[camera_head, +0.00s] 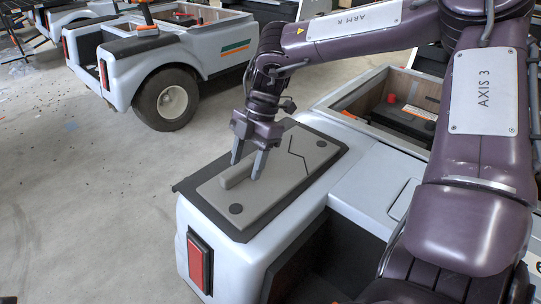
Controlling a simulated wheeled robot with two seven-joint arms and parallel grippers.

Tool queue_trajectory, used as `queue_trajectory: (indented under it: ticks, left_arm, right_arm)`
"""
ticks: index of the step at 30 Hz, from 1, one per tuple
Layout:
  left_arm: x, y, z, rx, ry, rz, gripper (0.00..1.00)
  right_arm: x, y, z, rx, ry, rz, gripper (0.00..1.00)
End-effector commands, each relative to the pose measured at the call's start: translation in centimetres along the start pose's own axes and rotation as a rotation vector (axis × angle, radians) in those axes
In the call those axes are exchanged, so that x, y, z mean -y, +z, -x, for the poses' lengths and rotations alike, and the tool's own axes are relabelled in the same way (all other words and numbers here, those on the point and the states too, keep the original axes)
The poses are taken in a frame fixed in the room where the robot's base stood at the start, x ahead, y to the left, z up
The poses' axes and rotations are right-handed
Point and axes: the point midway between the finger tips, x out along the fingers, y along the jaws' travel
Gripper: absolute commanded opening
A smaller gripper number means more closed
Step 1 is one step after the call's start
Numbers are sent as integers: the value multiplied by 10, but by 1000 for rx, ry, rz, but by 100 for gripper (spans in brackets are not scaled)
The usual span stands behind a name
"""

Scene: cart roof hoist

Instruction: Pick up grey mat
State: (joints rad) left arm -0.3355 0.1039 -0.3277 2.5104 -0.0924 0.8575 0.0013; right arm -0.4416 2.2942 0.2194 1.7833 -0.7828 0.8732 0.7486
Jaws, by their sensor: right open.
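The grey mat (269,183) is a flat grey slab with a raised bar-shaped handle (236,175) and dark round spots near its corners. It lies on a dark pad (195,187) on the white rear deck of the near cart. My right gripper (247,168) points down over the mat. Its two fingers are apart, with the tips close to the end of the raised handle. I cannot tell whether they touch it. My left gripper is not in view.
The near cart's white body (237,262) has a red tail light (200,262) and an open bay (410,112) behind the mat. A second white cart (165,60) stands at the back left. Bare concrete floor (75,200) lies on the left.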

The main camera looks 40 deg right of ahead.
Motion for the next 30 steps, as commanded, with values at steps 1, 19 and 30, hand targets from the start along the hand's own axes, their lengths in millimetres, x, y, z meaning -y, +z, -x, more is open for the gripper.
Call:
queue_trajectory:
  ticks: [1, 19, 30]
  left_arm:
    - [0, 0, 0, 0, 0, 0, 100]
    - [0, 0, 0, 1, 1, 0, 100]
    - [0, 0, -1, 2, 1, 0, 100]
  right_arm:
    - [0, 0, -2, 0, 0, 0, 51]
    - [0, 0, -1, -1, 1, 0, 0]
    - [-1, -1, 1, -1, 3, 1, 0]
